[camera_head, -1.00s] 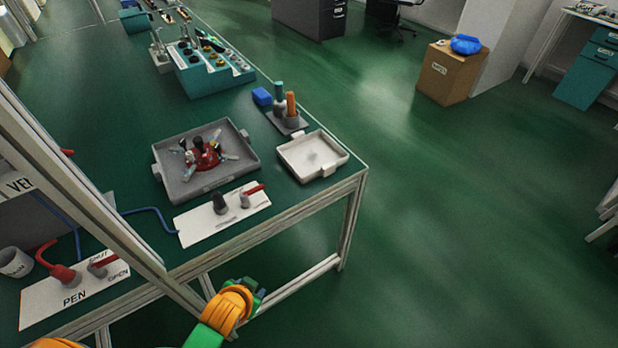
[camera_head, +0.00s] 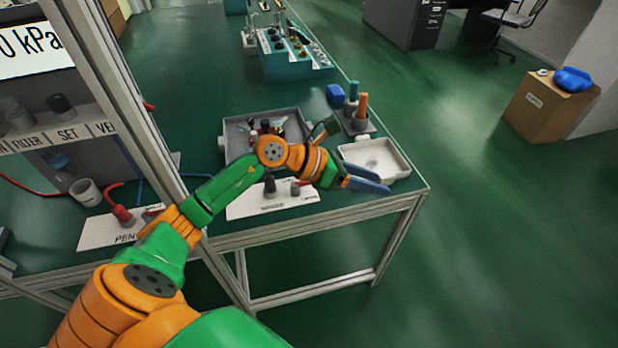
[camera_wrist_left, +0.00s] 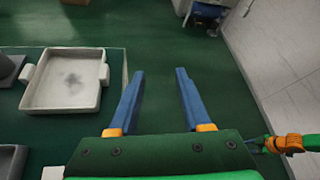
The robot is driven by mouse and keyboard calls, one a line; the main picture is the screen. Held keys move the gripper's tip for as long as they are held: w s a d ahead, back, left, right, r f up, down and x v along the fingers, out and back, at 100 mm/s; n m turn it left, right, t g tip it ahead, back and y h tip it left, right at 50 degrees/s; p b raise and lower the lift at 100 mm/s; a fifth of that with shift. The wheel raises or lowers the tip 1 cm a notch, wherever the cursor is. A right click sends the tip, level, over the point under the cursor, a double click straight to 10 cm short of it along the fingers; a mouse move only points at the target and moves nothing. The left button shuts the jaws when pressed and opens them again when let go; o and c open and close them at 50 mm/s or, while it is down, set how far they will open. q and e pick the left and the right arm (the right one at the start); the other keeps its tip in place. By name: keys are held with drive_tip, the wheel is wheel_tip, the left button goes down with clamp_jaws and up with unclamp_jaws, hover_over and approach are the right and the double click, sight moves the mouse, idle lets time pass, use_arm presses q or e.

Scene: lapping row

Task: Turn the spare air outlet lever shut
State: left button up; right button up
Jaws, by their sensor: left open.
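A white plate (camera_head: 245,208) at the table's front edge carries a black fitting (camera_head: 270,187) and a small lever with a red handle (camera_head: 304,183); no hose is seen on it. My arm crosses just above it and its lettering is too small to read. A second plate (camera_head: 97,235), at the left, carries a red hose fitting (camera_head: 122,214) and another red lever (camera_head: 153,210), partly hidden by my arm. My left gripper (camera_head: 372,181) is open and empty, right of the first plate, in front of the white tray. Its fingers (camera_wrist_left: 159,73) hold nothing in the wrist view.
The white tray (camera_head: 386,177) stands near the table's right corner; its rim also shows in the wrist view (camera_wrist_left: 60,110). A grey tray (camera_head: 232,123) with a red-based object lies behind my arm. A metal frame post (camera_head: 128,110) stands at the left.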

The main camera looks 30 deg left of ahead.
use_arm(q)
drive_tip(key=a+f+m+g+y, duration=0.1)
drive_tip(key=a+f+g+y, duration=0.2)
drive_tip(key=a, duration=0.5)
drive_tip(key=y, duration=0.5)
approach(308, 183)
drive_tip(key=w, duration=0.2)
drive_tip(key=shift+y, duration=0.3)
drive_tip(key=x, duration=0.7)
drive_tip(key=shift+s+d+f+p, duration=0.2)
drive_tip(key=shift+s+d+p, duration=0.1)
clamp_jaws()
